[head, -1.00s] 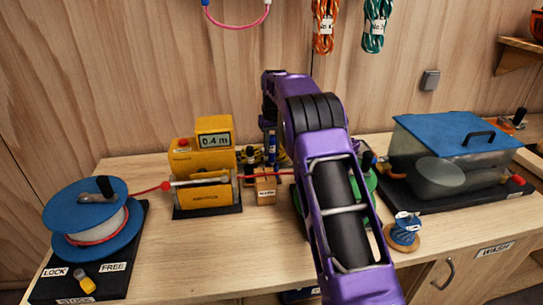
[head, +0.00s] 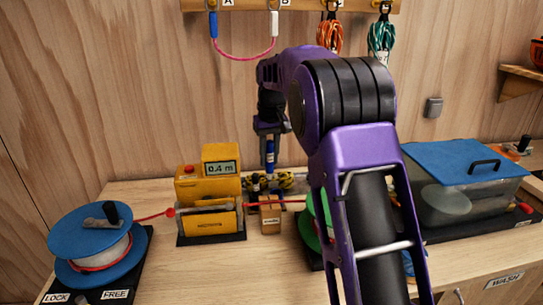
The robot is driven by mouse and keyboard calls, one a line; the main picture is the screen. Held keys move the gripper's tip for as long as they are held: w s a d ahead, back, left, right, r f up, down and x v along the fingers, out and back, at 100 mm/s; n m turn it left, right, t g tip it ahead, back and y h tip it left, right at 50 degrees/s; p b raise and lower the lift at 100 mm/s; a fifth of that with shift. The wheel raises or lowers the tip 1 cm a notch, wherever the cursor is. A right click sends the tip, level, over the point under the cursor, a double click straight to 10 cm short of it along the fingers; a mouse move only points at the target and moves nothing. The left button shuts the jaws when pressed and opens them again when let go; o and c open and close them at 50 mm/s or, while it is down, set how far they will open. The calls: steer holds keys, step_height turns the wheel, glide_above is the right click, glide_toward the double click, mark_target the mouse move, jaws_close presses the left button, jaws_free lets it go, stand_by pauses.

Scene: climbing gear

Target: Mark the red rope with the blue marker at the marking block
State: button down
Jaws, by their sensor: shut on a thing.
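My gripper (head: 269,134) is shut on the blue marker (head: 269,152) and holds it upright, tip down, above the marking block. The marking block (head: 271,217) is a small tan wooden block with a label on its front, right of the yellow meter. The red rope (head: 151,216) runs from the blue reel through the meter. It shows again right of the marking block (head: 291,201), then passes behind my arm. I cannot make out any mark on the rope. The marker's tip is hard to make out against the things behind.
The blue reel (head: 77,229) stands at the left, and the yellow meter (head: 208,190) reads 0.4 m. A green reel (head: 308,228) is partly hidden by my arm. A blue-lidded clear tank (head: 450,200) stands at the right. Coiled cords (head: 330,35) hang from a rail above.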

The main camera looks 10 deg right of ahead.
mark_target(269, 171)
steer(key=shift+f+b, duration=0.4)
steer(key=shift+f, duration=2.45)
steer(key=shift+s+f, duration=0.1)
steer(key=shift+f, duration=0.7)
steer(key=shift+r, duration=0.1)
steer(key=shift+r+p, duration=0.4)
steer(key=shift+r, duration=3.6)
